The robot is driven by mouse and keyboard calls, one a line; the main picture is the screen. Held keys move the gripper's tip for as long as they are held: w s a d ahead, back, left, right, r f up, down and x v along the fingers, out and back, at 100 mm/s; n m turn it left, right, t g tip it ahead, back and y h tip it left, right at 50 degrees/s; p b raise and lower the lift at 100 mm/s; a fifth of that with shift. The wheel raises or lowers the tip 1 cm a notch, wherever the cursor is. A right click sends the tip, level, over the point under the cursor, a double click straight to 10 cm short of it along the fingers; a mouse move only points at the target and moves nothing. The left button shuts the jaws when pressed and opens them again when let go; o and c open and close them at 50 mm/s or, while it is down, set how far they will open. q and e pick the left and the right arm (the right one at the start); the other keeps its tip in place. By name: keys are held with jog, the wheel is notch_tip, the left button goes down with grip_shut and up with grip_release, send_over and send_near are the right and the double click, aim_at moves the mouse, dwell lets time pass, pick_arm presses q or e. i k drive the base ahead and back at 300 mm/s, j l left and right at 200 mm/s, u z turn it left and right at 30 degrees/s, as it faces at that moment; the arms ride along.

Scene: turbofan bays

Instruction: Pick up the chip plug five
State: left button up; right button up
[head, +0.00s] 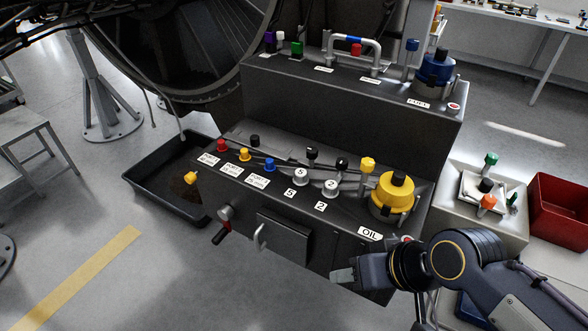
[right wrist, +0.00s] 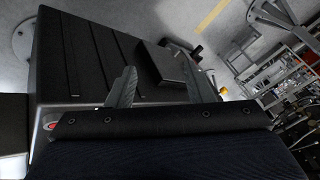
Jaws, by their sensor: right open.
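A white round plug (head: 301,177) sits on the dark bench's lower ledge behind a label "5" (head: 290,193). A similar white plug (head: 331,188) sits to its right behind a label "2" (head: 320,206). Black knobs (head: 312,153) stand just behind them. My right gripper (head: 343,276) is low in front of the bench, below and to the right of the plugs and apart from them. In the right wrist view its two fingers (right wrist: 157,85) are spread with nothing between them. The plugs cannot be made out there. My left gripper is not in view.
Red, yellow and blue caps (head: 245,155) line the ledge's left. A yellow oil cap (head: 391,198) and yellow valve (head: 367,165) stand right of the plugs. A black drip tray (head: 150,182) lies left; a red bin (head: 560,210) stands right. A handle (head: 260,237) projects from the bench front.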

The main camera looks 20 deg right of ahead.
aim_at(300, 178)
jog(key=z, duration=2.5)
jog(key=u, duration=1.75)
jog(key=i+j+z, duration=0.1)
jog(key=z, duration=0.35)
jog(key=i+j+z, duration=0.2)
jog(key=z, duration=0.25)
jog(key=i+j+z, duration=0.1)
jog(key=j+z, duration=0.15)
jog(key=z, duration=0.2)
